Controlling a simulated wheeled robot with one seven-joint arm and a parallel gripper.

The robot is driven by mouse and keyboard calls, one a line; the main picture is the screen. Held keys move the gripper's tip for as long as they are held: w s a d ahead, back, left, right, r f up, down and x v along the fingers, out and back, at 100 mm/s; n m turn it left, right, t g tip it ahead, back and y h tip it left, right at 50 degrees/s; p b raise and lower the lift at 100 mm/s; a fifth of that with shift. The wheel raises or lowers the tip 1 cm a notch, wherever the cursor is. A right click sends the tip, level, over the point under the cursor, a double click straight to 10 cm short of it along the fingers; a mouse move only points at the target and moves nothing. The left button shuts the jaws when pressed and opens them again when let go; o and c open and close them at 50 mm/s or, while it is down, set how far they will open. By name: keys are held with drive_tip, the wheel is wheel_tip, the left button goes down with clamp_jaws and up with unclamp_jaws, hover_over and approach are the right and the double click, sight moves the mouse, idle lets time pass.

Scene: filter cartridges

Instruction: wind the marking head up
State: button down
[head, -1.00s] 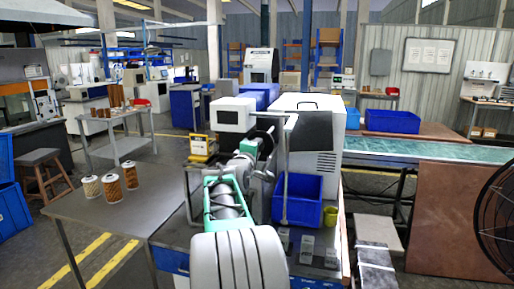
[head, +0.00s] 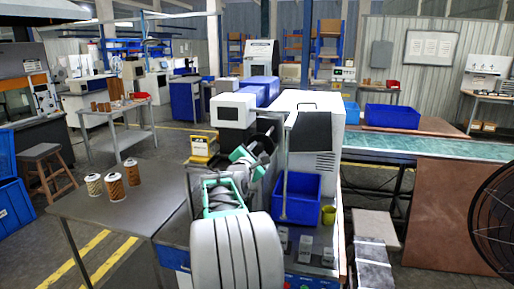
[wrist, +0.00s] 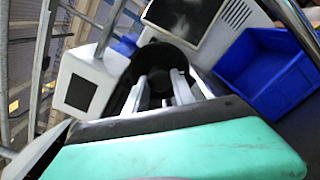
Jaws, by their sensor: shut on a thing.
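A white box with a dark front panel (head: 233,111) stands behind my arm beside the large white cabinet; I cannot tell for sure whether it is the marking head. It also shows at the left of the wrist view (wrist: 90,85). In the wrist view a round black part (wrist: 163,58), like a knob or hub, lies between the pale fingers of my gripper (wrist: 163,88). The fingers are shut on it, and their tips are partly hidden by its dark rim. In the head view my gripper (head: 268,138) is small and partly hidden by my own wrist.
A blue bin (head: 298,198) stands close to the right of my arm, by a thin upright post (head: 285,165). A yellow-framed device (head: 203,147) is at the left. Filter cartridges (head: 114,189) stand on the grey table (head: 90,208). The large white cabinet (head: 325,135) blocks the back right.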

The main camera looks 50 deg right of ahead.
drive_tip(key=shift+n+p, duration=0.55)
drive_tip(key=shift+n, duration=0.45)
drive_tip(key=c, duration=1.1)
unclamp_jaws()
drive_tip(key=shift+o, duration=0.2)
drive_tip(key=b+v, duration=0.1)
drive_tip(key=v, duration=0.7)
drive_tip(key=shift+b, duration=0.3)
drive_tip(key=shift+w+d, duration=0.1)
